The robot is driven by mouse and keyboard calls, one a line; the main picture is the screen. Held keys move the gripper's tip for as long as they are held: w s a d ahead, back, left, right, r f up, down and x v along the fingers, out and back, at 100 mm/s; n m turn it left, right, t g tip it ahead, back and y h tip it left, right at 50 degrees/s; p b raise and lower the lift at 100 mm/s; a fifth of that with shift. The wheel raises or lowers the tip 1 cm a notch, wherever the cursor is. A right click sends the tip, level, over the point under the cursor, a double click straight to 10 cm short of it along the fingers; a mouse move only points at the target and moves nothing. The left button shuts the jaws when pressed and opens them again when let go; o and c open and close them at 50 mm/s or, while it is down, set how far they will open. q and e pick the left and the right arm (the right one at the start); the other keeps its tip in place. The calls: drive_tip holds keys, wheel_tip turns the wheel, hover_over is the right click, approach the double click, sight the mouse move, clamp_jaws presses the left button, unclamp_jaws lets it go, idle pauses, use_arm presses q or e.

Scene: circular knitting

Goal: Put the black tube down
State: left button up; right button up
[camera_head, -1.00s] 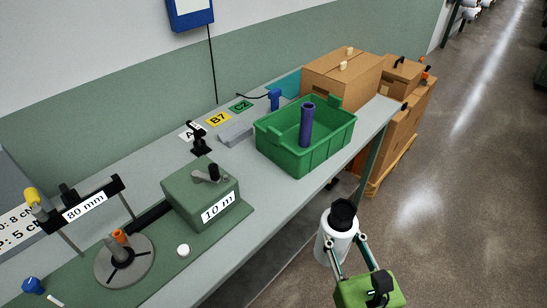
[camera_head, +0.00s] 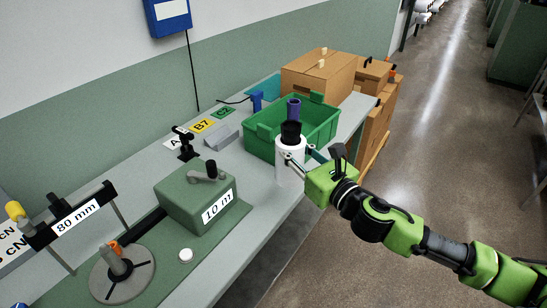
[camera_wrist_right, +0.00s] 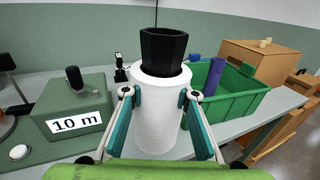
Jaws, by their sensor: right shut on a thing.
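The black tube (camera_head: 291,132) sticks up out of a white cylindrical body (camera_head: 286,172), roughly upright. It also shows in the right wrist view (camera_wrist_right: 163,52), rising from the white body (camera_wrist_right: 158,120). My right gripper (camera_head: 300,158) is shut on the white body, with one finger on each side of it in the right wrist view (camera_wrist_right: 160,97). The tube is at the bench's front edge, in front of the green bin. I cannot tell whether its base touches the bench. My left gripper is not in view.
The green bin (camera_head: 321,148) holds a purple tube (camera_head: 294,106). The bench (camera_head: 248,182) has a green 10 m box (camera_head: 190,200) to the left, with a bare strip between box and bin. Cardboard boxes (camera_head: 318,80) stand behind the bin.

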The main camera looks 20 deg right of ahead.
drive_tip(key=w+a+f, duration=0.2)
drive_tip(key=w+f, duration=0.7)
drive_tip(key=f, duration=0.2)
drive_tip(key=shift+a+b, duration=0.35)
drive_tip(key=shift+b, duration=0.1)
drive_tip(key=o, duration=1.1)
drive_tip(key=shift+f, duration=0.15)
drive_tip(key=shift+b+v, duration=1.05)
drive_tip(key=shift+v, duration=5)
